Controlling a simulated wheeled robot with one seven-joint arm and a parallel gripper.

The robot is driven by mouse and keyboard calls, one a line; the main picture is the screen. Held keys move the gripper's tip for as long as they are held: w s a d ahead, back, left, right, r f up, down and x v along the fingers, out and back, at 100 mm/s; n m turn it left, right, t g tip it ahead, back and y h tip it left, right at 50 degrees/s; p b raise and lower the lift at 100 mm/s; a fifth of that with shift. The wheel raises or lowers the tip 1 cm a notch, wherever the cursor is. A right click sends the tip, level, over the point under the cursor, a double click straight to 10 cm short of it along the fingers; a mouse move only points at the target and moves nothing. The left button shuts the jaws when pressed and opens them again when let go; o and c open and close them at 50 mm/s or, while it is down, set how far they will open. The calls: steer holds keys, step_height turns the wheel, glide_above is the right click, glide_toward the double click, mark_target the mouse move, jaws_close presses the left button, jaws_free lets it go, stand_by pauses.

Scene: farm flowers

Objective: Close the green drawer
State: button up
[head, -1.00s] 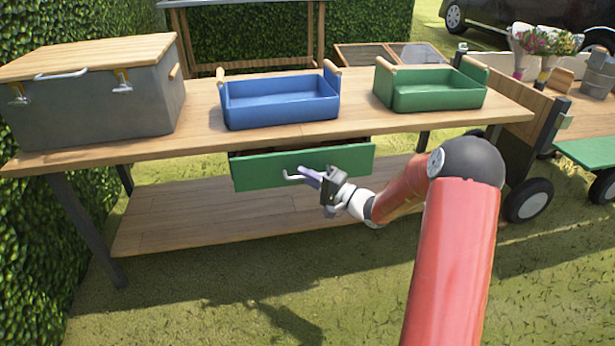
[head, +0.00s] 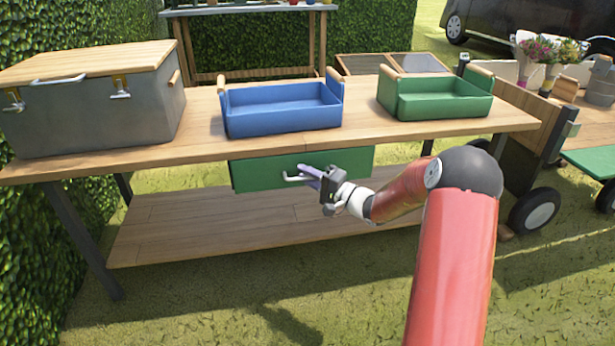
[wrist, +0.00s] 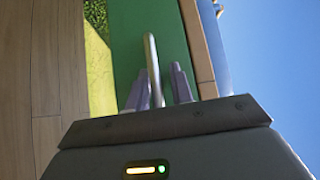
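The green drawer (head: 258,174) is under the wooden table's top. In the head view its front sits right below the tabletop edge, with no dark gap showing above it. Its metal handle (head: 291,179) is at the middle of the front. My gripper (head: 308,173) is at the handle. In the wrist view the green front (wrist: 128,38) fills the middle, and the handle (wrist: 151,52) runs between my two grey fingers (wrist: 158,78). The fingers are apart, the left one close to the bar and a gap on the right.
On the table (head: 200,146) stand a grey chest (head: 90,115), a blue tray (head: 283,122) and a green tray (head: 440,106). A wooden lower shelf (head: 200,225) is below the drawer. A cart with wheels (head: 533,208) is at the right.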

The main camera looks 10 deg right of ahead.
steer(key=shift+f, duration=0.3)
steer(key=shift+s+d+f, duration=0.1)
steer(key=shift+s+d, duration=0.1)
steer(key=shift+d, duration=0.05)
steer(key=r+v, duration=0.1)
steer(key=v, duration=0.6)
steer(key=shift+f, duration=0.2)
steer(key=s+a+r+n+g+h+p, duration=0.2)
steer(key=s+a+r+n+g, duration=0.15)
steer(key=s+a+g, duration=0.45)
steer(key=s+a+r+n+g+h+p, duration=0.1)
steer(key=s+a+r+n+g, duration=0.4)
steer(key=s, duration=0.6)
steer(key=s+d+r+t+h+p, duration=0.1)
steer(key=s+d+r+h, duration=0.1)
steer(key=s, duration=0.3)
steer(key=s+d+r+t+h+p, duration=0.1)
steer(key=s+d+r+t+h, duration=0.1)
steer(key=s+h, duration=0.3)
steer(key=s+d+r+m+t+h+p, duration=0.1)
steer(key=s+d+r+h, duration=0.1)
steer(key=s, duration=0.4)
steer(key=shift+d+t+h+p, duration=0.3)
steer(key=shift+d+t+h, duration=0.1)
steer(key=shift+d+h, duration=0.5)
steer(key=shift+r, duration=0.1)
